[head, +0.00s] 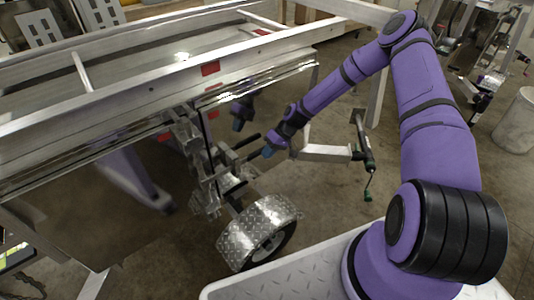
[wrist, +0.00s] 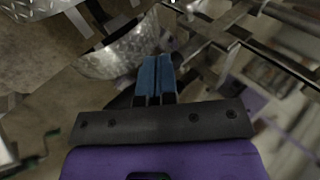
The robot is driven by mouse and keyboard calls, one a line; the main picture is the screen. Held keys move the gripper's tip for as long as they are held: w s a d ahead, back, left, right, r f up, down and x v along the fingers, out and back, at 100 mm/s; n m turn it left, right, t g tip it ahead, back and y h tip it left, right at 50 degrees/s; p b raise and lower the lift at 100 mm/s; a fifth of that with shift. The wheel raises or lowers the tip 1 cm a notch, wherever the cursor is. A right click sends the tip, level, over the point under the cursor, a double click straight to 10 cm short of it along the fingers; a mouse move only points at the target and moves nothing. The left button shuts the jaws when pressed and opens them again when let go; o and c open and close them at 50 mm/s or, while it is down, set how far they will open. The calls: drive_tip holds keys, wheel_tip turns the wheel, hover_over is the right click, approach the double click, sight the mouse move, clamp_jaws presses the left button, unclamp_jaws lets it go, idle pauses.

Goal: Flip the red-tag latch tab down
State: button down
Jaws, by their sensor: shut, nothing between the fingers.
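My gripper (head: 268,151) is beside the trailer's side frame, above and behind the wheel fender. In the wrist view its blue fingers (wrist: 156,78) are pressed together with nothing between them. Metal brackets and bars (head: 205,150) are just left of the gripper in the head view. Red patches show on the trailer rail (head: 210,69) and lower near the brackets (head: 213,115). I cannot tell which red mark is the latch's tag, and the latch tab itself is not clear in either view. In the wrist view, metal bars (wrist: 225,40) lie beyond the fingertips to the right.
A diamond-plate fender (head: 258,225) over a wheel stands below the gripper; it also shows in the wrist view (wrist: 120,52). A jack with a green handle (head: 366,155) is to the right. A grey bin (head: 517,120) is at the far right. Open floor lies between them.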

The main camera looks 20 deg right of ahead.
drive_tip(key=w+d+f, duration=0.1)
drive_tip(key=d, duration=0.9)
drive_tip(key=shift+w+d+f, duration=0.25)
drive_tip(key=shift+w+f, duration=0.1)
drive_tip(key=shift+r, duration=0.1)
drive_tip(key=s+a+r+h, duration=0.1)
drive_tip(key=s+r+h, duration=0.15)
drive_tip(key=r, duration=1.05)
drive_tip(key=s+a+r+t+h, duration=0.15)
drive_tip(key=s+r, duration=0.25)
drive_tip(key=r, duration=0.9)
drive_tip(key=s+r+h, duration=0.3)
drive_tip(key=r, duration=1)
drive_tip(key=s+a+r+m+t+h, duration=0.1)
drive_tip(key=s+a+r+t+h, duration=0.15)
drive_tip(key=s+r, duration=1.05)
drive_tip(key=s+r+m+t+y, duration=0.1)
drive_tip(key=s+r+m, duration=0.1)
drive_tip(key=s, duration=1.3)
drive_tip(key=shift+a+r+t+y, duration=0.3)
drive_tip(key=shift+a+t+y, duration=0.05)
drive_tip(key=shift+a+t, duration=0.05)
drive_tip(key=shift+s, duration=0.1)
